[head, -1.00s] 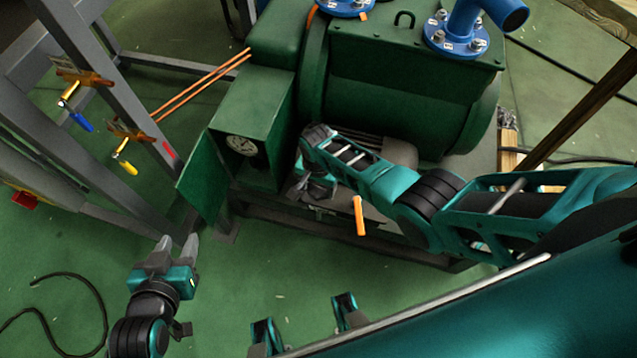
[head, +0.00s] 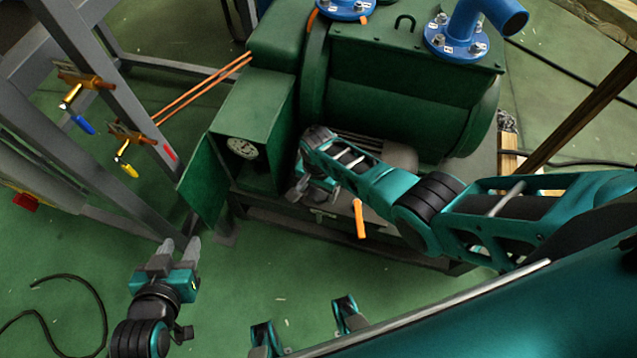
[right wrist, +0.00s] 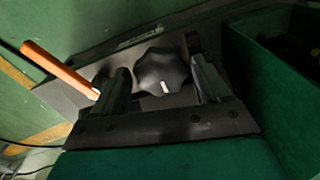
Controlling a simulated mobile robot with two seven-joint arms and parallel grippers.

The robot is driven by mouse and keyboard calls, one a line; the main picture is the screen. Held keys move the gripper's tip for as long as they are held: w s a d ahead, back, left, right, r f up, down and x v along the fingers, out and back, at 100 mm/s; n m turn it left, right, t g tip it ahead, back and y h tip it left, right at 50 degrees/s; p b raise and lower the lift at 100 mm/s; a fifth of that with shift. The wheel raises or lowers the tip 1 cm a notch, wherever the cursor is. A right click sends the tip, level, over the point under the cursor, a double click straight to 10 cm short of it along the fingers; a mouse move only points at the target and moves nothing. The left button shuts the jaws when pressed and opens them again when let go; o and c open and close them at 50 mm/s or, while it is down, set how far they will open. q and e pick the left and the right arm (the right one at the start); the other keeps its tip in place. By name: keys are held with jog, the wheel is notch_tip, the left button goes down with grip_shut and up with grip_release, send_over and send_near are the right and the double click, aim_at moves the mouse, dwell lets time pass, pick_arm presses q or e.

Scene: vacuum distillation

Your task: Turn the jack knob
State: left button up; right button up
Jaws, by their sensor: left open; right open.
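The jack knob (right wrist: 163,72) is a black, lobed knob with a small white mark, seen in the right wrist view. My right gripper (right wrist: 160,85) is open, with one finger on each side of the knob; whether the fingers touch it I cannot tell. In the head view my right gripper (head: 308,190) is at the front of the green machine, partly covered by its own arm, and the knob is hidden there. My left gripper (head: 180,247) is open and empty above the floor at the lower left.
The green machine (head: 400,90) has an open box door (head: 205,180) and a round gauge (head: 242,147). An orange handle (head: 359,218) sticks out close to my right gripper; it also shows in the right wrist view (right wrist: 60,68). A grey frame (head: 130,110) with valves stands left.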

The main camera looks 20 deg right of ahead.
aim_at(318, 192)
notch_tip(318, 192, up, 13)
jog(key=p, duration=0.5)
jog(key=shift+p, duration=0.3)
jog(key=shift+f, duration=0.1)
jog(key=shift+s, duration=0.1)
